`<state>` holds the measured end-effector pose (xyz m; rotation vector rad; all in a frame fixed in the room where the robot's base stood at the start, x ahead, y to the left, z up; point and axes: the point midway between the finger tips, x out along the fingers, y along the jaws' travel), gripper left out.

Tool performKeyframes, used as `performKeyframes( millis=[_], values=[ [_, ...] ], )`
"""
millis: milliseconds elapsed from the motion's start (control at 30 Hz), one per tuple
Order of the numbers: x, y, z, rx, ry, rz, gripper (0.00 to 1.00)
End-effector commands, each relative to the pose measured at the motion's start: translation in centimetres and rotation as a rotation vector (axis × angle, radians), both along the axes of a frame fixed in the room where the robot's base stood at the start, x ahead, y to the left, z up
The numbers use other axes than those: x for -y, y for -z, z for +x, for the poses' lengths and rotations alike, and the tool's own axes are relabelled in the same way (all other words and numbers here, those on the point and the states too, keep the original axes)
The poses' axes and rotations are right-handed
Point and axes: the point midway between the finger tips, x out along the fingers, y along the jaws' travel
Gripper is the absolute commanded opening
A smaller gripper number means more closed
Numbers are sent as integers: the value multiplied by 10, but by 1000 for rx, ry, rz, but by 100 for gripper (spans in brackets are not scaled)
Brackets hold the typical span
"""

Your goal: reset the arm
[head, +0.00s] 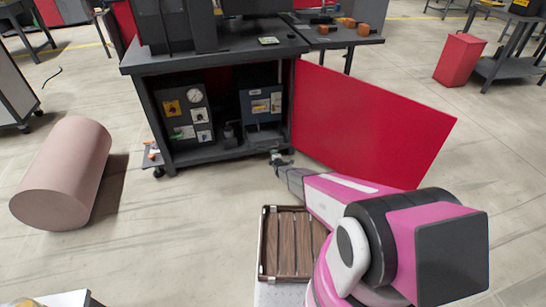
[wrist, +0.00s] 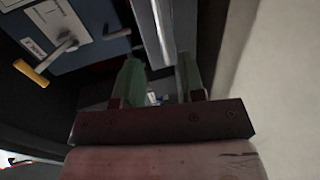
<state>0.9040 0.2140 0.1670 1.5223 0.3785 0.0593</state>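My arm is stretched forward in the head view. My gripper (head: 279,158) is at the lower right front corner of the dark cabinet (head: 205,60), beside the open red door (head: 372,125). In the wrist view my gripper (wrist: 160,72) has its two greenish fingers apart, and I see nothing held between them. A pale metal upright (wrist: 153,30) shows beyond the fingers. A small pale and blue item, too small to name, shows low between them.
Inside the cabinet are panels with a gauge and knobs; a yellow-handled lever (wrist: 32,73) shows at left in the wrist view. A slatted wooden crate (head: 263,245) is below my arm. A pink cylinder (head: 65,170) lies left. Open floor is between them.

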Motion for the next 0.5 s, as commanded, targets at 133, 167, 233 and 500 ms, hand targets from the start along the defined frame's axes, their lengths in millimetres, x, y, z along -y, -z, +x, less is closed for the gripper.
performKeyframes(
  millis=[133,167,233,500],
  values=[
    [0,0,0,0,0,0,37],
    [0,0,0,0,0,0,37],
    [0,-1,0,-1,1,1,37],
    [34,-60,-22,-179,100,116,37]
  ],
)
